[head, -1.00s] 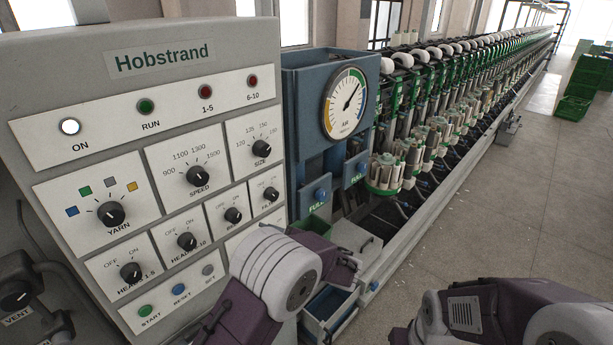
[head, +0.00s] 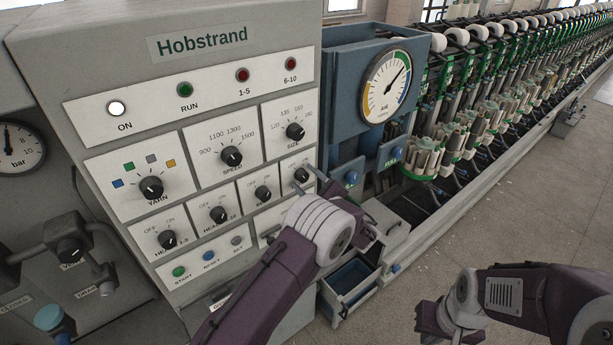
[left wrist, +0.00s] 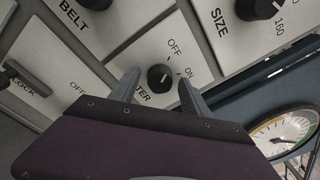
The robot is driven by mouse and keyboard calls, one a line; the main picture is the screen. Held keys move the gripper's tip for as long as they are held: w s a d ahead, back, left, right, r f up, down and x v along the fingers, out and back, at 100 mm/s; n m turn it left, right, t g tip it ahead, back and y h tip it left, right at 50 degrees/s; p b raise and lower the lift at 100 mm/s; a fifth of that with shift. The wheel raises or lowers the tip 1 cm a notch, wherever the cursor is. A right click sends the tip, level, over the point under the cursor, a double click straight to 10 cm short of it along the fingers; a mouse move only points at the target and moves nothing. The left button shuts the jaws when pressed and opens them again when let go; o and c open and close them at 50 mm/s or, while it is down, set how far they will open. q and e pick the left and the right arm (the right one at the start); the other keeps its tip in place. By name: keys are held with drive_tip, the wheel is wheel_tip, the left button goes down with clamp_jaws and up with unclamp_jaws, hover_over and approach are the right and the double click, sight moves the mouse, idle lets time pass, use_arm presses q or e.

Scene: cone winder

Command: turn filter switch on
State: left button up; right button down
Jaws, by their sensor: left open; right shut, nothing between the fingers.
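The filter switch (left wrist: 160,77) is a small black rotary knob on a white plate with OFF and ON marks. Its label is partly hidden, with only the end letters showing in the left wrist view. Its white pointer mark is small, and I cannot tell surely which mark it points at. In the head view the knob (head: 301,175) sits at the right of the panel's lower knob row. My left gripper (left wrist: 158,90) is open, one finger on each side of the knob; contact is unclear. My right gripper (head: 428,318) is shut and empty, low and away from the panel.
The size knob (head: 295,131) is above and the belt knob (left wrist: 98,7) beside it. A blue unit with a round gauge (head: 386,88) stands right of the panel. An open drawer (head: 350,278) juts out below. Open floor (head: 520,215) lies right.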

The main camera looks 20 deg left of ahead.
use_arm(q)
drive_tip(key=shift+s+a, duration=0.1)
drive_tip(key=shift+s, duration=0.15)
drive_tip(key=shift+w+d, duration=0.15)
drive_tip(key=shift+d, duration=0.05)
clamp_jaws()
drive_tip(key=shift+m, duration=0.3)
drive_tip(key=shift+m+b, duration=0.3)
drive_tip(key=shift+m, duration=0.7)
drive_tip(key=m, duration=0.2)
drive_tip(key=shift+m, duration=0.3)
drive_tip(key=m+p, duration=0.1)
drive_tip(key=m, duration=0.3)
drive_tip(key=shift+r+g, duration=0.1)
drive_tip(key=shift+g, duration=0.3)
drive_tip(key=shift+m+p, duration=0.35)
drive_tip(key=shift+m, duration=0.85)
